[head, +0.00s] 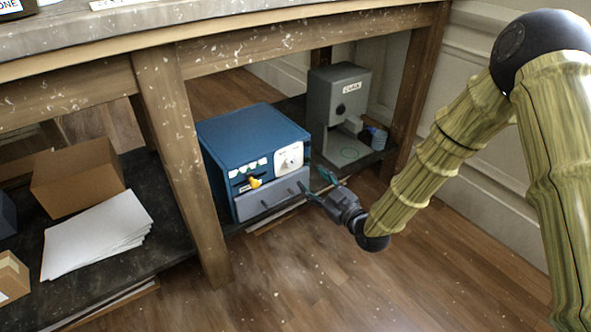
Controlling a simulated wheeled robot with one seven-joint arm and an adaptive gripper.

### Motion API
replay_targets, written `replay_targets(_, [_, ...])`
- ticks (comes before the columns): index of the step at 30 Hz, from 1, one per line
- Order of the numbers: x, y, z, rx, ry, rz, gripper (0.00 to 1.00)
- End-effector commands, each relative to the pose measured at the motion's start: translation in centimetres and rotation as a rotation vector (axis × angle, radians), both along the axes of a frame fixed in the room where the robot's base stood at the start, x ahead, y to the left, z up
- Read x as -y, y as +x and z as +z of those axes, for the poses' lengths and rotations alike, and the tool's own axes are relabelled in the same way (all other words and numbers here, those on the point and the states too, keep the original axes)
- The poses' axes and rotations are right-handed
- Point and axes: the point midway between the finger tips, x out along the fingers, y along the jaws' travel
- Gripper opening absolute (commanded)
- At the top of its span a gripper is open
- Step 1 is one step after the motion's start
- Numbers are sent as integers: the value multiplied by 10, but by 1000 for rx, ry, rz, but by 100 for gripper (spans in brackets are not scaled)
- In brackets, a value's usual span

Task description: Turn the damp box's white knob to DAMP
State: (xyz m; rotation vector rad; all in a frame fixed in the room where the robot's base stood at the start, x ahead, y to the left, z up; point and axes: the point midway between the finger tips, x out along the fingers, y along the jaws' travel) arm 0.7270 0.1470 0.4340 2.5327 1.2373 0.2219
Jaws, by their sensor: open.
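The damp box (251,133) is a blue box on the low shelf under the table. Its white knob (289,158) sits on a white plate at the upper right of its front face. A yellow knob or lever (254,182) is left of it, under a row of small pale labels. A grey drawer-like panel (273,196) runs below. My gripper (318,184) is open, with teal fingertips, just right of and below the white knob, apart from it. The knob's markings are too small to read.
A grey machine (338,95) stands on the shelf right of the box, with a small blue coiled item (377,138) beside it. A table leg (181,160) stands left of the box. A cardboard box (77,178) and papers (97,232) lie further left. The floor in front is clear.

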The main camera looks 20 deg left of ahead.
Motion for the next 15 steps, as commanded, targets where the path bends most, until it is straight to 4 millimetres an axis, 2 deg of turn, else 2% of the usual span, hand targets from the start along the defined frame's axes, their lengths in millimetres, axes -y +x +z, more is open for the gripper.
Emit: replay_targets(15, [-61,48,-3,-1,1,-1,56])
